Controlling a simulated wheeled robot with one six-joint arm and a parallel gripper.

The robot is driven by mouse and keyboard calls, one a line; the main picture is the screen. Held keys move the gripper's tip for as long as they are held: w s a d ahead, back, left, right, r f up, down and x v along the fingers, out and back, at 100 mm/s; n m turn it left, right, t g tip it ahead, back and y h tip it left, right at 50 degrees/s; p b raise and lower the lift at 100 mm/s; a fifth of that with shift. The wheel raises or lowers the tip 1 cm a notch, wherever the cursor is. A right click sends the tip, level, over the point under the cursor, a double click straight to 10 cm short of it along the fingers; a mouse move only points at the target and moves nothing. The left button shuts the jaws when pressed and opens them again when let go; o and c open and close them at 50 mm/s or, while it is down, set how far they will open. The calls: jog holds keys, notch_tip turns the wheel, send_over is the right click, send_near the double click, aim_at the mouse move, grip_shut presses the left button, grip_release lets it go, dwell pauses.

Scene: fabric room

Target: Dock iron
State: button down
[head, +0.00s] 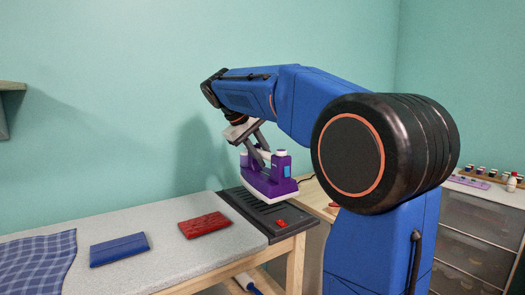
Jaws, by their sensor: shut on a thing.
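The gripper is shut on the iron's handle from above. The iron is tilted a little, over or at the black ribbed dock (250,212) at the right end of the ironing surface. I cannot tell whether the soleplate touches the dock. The dock has a small red part (281,223) near its front edge. The iron hides the dock's right rear part.
The grey padded table top (160,235) holds a red folded cloth (204,225), a blue folded cloth (119,249) and a blue checked cloth (38,262). A drawer unit (475,235) with several small items stands at the right. A shelf (8,105) is on the left wall.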

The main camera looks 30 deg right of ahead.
aim_at(266, 172)
jog(key=shift+f, duration=2.2)
jog(key=c, duration=1.6)
grip_release()
jog(key=shift+o, duration=0.2)
jog(key=v, duration=1.2)
